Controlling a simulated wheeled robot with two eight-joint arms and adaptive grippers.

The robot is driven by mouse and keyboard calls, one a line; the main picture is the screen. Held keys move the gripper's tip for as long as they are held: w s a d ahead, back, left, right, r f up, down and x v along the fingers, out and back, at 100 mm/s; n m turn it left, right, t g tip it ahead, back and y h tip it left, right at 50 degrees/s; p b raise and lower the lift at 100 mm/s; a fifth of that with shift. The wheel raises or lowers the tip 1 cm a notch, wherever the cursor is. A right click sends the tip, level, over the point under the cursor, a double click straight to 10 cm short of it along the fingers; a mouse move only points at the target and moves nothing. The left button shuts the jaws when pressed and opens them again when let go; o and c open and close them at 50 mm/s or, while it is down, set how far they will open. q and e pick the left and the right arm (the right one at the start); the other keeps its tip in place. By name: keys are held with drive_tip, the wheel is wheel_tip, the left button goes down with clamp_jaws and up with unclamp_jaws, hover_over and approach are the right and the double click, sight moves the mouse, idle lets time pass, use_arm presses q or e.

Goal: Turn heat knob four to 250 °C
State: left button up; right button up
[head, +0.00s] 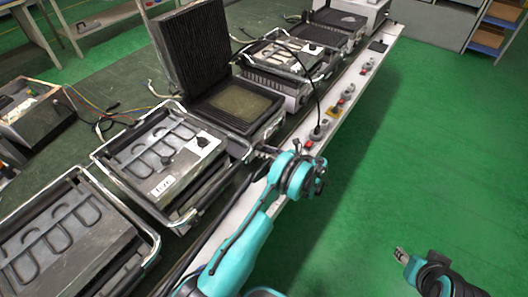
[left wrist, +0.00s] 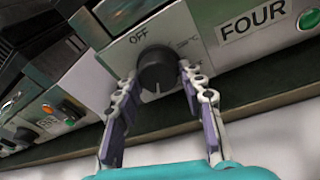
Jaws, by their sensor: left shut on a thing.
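Heat knob four (left wrist: 157,68) is a round black knob on a pale metal panel in the left wrist view. OFF is printed at its upper left, and small scale print, too blurred to read, is at its upper right. A FOUR label (left wrist: 250,22) is to its right. The fingers of my left gripper (left wrist: 158,78) are on either side of the knob and shut on it. In the head view my left gripper (head: 266,152) reaches the front strip of the bench, where the knob is hidden. My right gripper (head: 401,254) is at lower right, away from the bench; its opening is unclear.
A green indicator (left wrist: 309,19) is right of the label. Another control with an orange light (left wrist: 69,111) is to the left. Contact grills, one with its lid raised (head: 190,45), line the bench. More knobs (head: 318,131) run along the front strip. The green floor at right is clear.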

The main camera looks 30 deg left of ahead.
use_arm(q)
drive_tip(key=o, duration=1.2)
drive_tip(key=shift+c, duration=0.2)
drive_tip(key=shift+d, duration=0.1)
drive_tip(key=d+r, duration=0.1)
drive_tip(key=d, duration=1)
drive_tip(key=shift+w+d+r, duration=0.3)
drive_tip(key=shift+w+d, duration=0.05)
drive_tip(key=shift+r, duration=0.1)
